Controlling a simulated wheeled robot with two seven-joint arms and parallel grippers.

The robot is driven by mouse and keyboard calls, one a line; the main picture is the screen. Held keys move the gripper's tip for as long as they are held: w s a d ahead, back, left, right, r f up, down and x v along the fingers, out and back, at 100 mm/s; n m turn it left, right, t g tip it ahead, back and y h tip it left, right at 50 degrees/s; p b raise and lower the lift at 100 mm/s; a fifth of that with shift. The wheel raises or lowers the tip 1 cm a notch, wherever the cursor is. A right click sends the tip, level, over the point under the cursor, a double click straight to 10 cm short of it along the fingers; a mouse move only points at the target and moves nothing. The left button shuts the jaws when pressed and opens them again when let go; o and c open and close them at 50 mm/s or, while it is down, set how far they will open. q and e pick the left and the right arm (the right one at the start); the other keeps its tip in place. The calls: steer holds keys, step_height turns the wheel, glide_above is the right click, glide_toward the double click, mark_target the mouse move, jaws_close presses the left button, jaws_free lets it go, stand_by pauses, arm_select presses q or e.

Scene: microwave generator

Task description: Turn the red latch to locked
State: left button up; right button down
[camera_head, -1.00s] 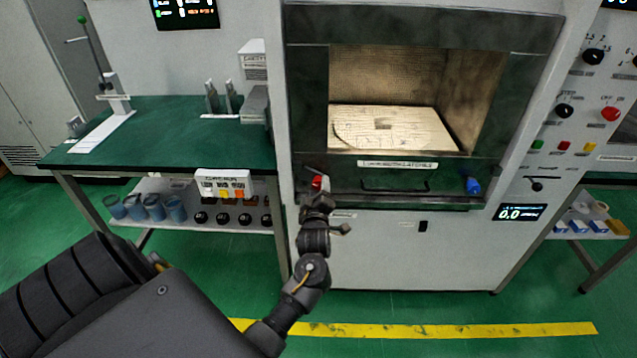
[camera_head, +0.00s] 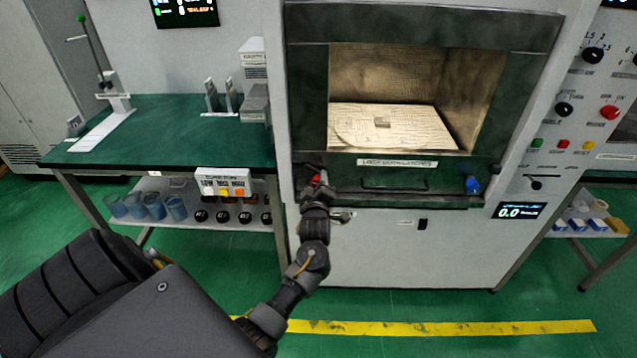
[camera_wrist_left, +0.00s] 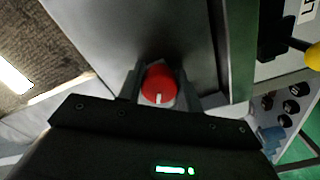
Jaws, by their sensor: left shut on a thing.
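The red latch (camera_head: 316,180) is a small round knob at the lower left of the green-framed microwave chamber front. In the left wrist view the red latch (camera_wrist_left: 159,84) shows as a red disc with a short white mark pointing toward the gripper body. My left gripper (camera_head: 313,183) reaches it from below, and in the left wrist view its two fingers (camera_wrist_left: 160,90) sit on either side of the knob, shut on it. A blue latch (camera_head: 472,184) sits at the lower right of the same front. My right gripper is not in view.
A dark bar handle (camera_head: 395,187) runs between the latches under a white label (camera_head: 397,163). The chamber above is open to view, with a pale board (camera_head: 390,127) inside. A green-topped bench (camera_head: 165,150) stands at left. The floor in front is clear.

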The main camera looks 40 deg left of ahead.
arm_select(q)
steer(key=shift+r, duration=0.1)
steer(key=shift+r+m+p, duration=0.1)
steer(key=shift+m+p, duration=0.5)
steer(key=shift+m, duration=0.1)
steer(key=shift+a+m, duration=0.1)
steer(key=shift+m, duration=0.3)
steer(key=o, duration=1)
